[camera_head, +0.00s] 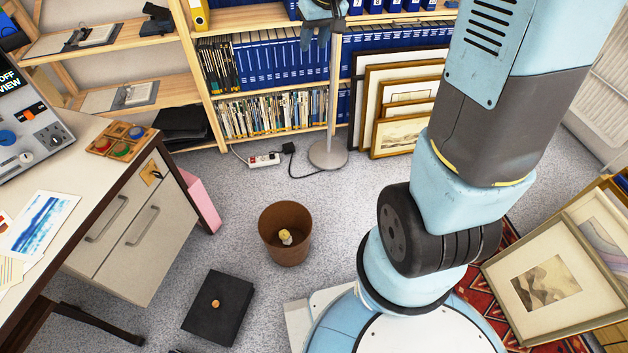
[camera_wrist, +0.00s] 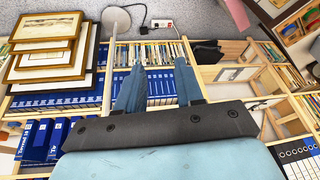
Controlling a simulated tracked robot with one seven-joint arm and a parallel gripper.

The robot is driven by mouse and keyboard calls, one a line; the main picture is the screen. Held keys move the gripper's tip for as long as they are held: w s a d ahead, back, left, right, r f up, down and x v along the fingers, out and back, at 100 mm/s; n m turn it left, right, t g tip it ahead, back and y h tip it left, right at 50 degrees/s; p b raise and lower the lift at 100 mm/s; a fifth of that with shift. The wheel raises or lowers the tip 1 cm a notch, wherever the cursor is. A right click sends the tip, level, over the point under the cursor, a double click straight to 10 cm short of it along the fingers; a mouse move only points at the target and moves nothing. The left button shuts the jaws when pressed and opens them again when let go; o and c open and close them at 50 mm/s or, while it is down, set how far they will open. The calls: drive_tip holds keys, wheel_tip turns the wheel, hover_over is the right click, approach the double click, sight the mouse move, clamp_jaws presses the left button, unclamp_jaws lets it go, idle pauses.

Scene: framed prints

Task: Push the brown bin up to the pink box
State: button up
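The brown bin (camera_head: 267,236) stands upright on the grey carpet in the middle of the head view. A small yellow and white object (camera_head: 286,237) lies inside it. The pink box (camera_head: 201,203) stands to the left of the bin, against the side of the desk drawers and partly hidden by them. Bare carpet separates the box and the bin. My gripper (camera_head: 322,12) is high at the top of the head view, in front of the shelves and far from the bin. In the wrist view its two blue fingers (camera_wrist: 159,64) are apart with nothing between them.
A black box (camera_head: 218,307) with a knob lies on the floor in front of the bin. A stand base (camera_head: 328,154) and a power strip (camera_head: 264,160) are behind it. Framed prints (camera_head: 545,280) lean at right. The desk (camera_head: 110,140) is at left.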

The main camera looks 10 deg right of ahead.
drive_tip(key=w+a+f+g, duration=0.1)
drive_tip(key=w+f, duration=0.3)
drive_tip(key=f, duration=0.4)
drive_tip(key=w+f, duration=0.5)
drive_tip(key=f, duration=0.3)
drive_tip(key=g, duration=0.3)
hover_over(309, 222)
drive_tip(key=d, duration=0.1)
wheel_tip(309, 222, down, 53)
drive_tip(key=shift+w+r+n+h, duration=0.1)
drive_tip(key=shift+n+h, duration=0.3)
drive_tip(key=f, duration=0.9)
drive_tip(key=a+f, duration=0.1)
drive_tip(key=f, duration=0.3)
drive_tip(key=shift+f, duration=0.35)
drive_tip(key=shift+c, duration=0.3)
